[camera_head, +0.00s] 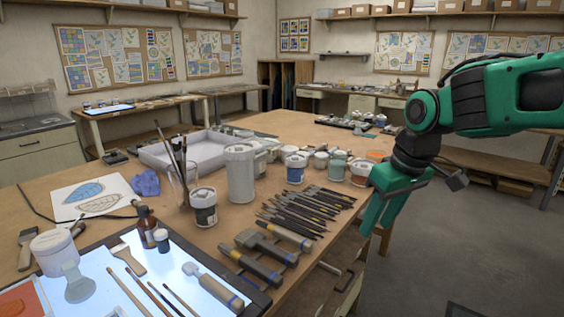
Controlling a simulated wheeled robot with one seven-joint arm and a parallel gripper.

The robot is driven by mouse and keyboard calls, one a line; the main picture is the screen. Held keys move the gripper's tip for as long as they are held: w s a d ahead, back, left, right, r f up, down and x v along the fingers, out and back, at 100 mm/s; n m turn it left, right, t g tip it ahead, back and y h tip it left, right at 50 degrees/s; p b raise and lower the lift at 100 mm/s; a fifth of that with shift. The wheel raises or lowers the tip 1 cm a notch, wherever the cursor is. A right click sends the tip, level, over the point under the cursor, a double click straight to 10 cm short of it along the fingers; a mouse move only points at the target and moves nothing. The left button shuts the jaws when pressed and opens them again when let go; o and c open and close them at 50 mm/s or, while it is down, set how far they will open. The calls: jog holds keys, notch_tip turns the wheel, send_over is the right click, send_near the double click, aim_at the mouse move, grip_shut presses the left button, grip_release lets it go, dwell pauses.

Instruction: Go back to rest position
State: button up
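My gripper (379,221) hangs at the end of my green and black arm on the right side of the head view. Its green fingers point down at the right edge of the wooden table (330,235), beside the row of dark brushes and tools (305,210). The fingers overlap from this angle, so the gap between them is unclear. I see no object held in them.
The table holds a lit light panel (185,270), a white tray (190,152), a tall grey canister (240,175) and several paint jars (295,168). Jars stand close to my gripper's left. Open floor (470,250) lies to the right.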

jog(key=s+d+f+m+g, duration=0.1)
jog(key=s+d+f+m, duration=0.2)
jog(key=s+d, duration=0.3)
jog(key=s+d+f+m, duration=0.3)
jog(key=s+d+m, duration=0.1)
jog(key=s+d, duration=0.3)
jog(key=s+d+f+m+g+h, duration=0.1)
jog(key=s+d+f+m, duration=0.2)
jog(key=s+d, duration=0.3)
jog(key=s+m, duration=0.1)
jog(key=s, duration=0.2)
jog(key=shift+s+d+m+g, duration=0.2)
jog(key=shift+s+m+g, duration=0.1)
